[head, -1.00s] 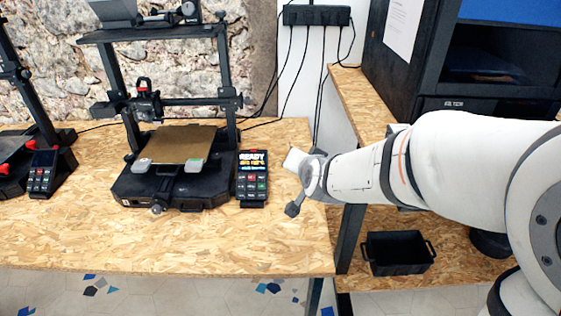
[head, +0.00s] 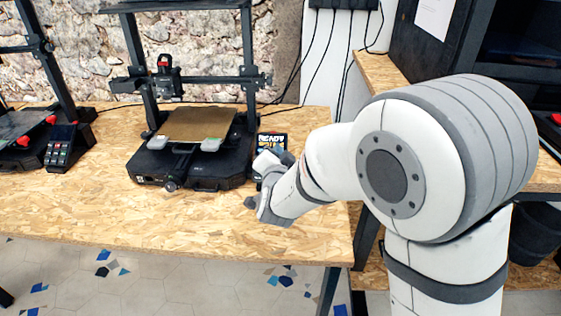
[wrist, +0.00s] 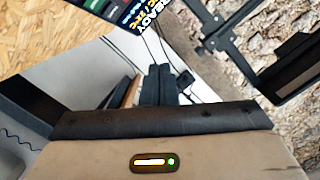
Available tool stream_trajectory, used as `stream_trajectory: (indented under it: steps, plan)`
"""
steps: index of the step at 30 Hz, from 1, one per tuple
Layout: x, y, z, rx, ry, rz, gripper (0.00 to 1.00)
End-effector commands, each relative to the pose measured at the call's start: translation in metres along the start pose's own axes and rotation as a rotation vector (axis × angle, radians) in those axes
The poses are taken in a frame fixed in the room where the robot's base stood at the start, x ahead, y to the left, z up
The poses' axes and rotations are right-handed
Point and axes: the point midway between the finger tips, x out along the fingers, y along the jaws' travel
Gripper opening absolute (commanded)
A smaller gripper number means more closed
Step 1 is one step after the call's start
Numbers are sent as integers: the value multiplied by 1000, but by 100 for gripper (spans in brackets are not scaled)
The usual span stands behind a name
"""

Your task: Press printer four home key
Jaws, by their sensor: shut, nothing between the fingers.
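A dark control panel (head: 272,144) with a lit screen reading READY stands at the right of the middle printer (head: 190,165). My gripper (head: 268,163) is in front of the panel and hides most of its lower part and keys. In the wrist view the panel (wrist: 150,15) is at the top edge, cut off, with the screen text tilted. I cannot tell which key is home, and no printer number is readable.
Another printer with its own keypad (head: 62,146) stands at the left. The wooden table (head: 130,215) is clear in front of the printers. Cables (head: 348,75) hang from a power strip on the wall behind. A dark cabinet (head: 440,50) stands at the right.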

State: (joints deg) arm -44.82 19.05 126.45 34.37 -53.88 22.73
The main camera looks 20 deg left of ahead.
Motion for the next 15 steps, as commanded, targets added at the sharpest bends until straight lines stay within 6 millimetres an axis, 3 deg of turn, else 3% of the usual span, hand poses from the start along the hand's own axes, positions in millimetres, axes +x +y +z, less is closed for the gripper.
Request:
stream_trajectory:
  steps: [15]
  plan:
    - [47,38,39,0,-1,0,0]
